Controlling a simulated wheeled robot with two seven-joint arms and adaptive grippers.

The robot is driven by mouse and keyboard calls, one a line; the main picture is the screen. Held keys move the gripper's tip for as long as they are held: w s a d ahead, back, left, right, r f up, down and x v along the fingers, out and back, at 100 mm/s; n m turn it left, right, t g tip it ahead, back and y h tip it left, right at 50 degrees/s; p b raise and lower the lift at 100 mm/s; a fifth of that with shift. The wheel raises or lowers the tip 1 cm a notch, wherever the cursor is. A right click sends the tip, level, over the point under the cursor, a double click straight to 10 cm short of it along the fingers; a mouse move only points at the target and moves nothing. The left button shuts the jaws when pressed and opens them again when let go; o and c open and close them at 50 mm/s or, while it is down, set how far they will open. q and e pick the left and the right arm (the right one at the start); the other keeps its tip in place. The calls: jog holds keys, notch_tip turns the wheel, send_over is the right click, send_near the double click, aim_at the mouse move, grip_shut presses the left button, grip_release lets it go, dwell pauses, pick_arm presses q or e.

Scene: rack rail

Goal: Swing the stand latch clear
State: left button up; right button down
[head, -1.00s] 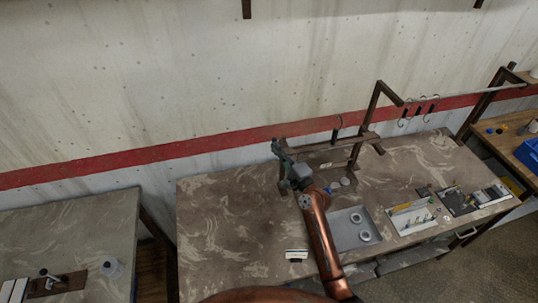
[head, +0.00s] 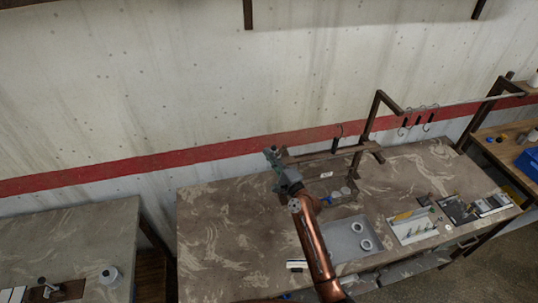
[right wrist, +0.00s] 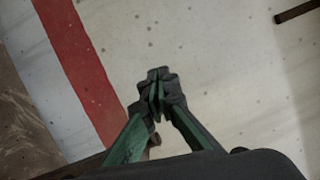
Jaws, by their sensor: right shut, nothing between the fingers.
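A dark brown stand (head: 330,154) with a cross rail stands at the back of the middle bench, below the red wall stripe. A thin dark upright piece (head: 337,132) rises from its rail; I cannot tell if this is the latch. My right gripper (head: 270,153) is at the stand's left end, raised above the bench, and it hides part of that end. In the right wrist view its green and black fingers (right wrist: 157,88) are shut together and empty, against the wall. A brown bar end (right wrist: 154,141) shows just behind them; contact is unclear. My left gripper is out of view.
A grey tray (head: 345,254) with two rings lies in front of the stand. A white rack (head: 412,233) and a dark tray (head: 458,209) are to its right. A frame with hooks (head: 417,121) stands behind. The bench's left part is clear.

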dwell(0.8)
jog(key=s+d+f+p, duration=0.2)
jog(key=s+p, duration=0.1)
jog(key=s, duration=0.9)
jog(key=shift+s+d+p, duration=0.35)
jog(key=shift+d, duration=0.05)
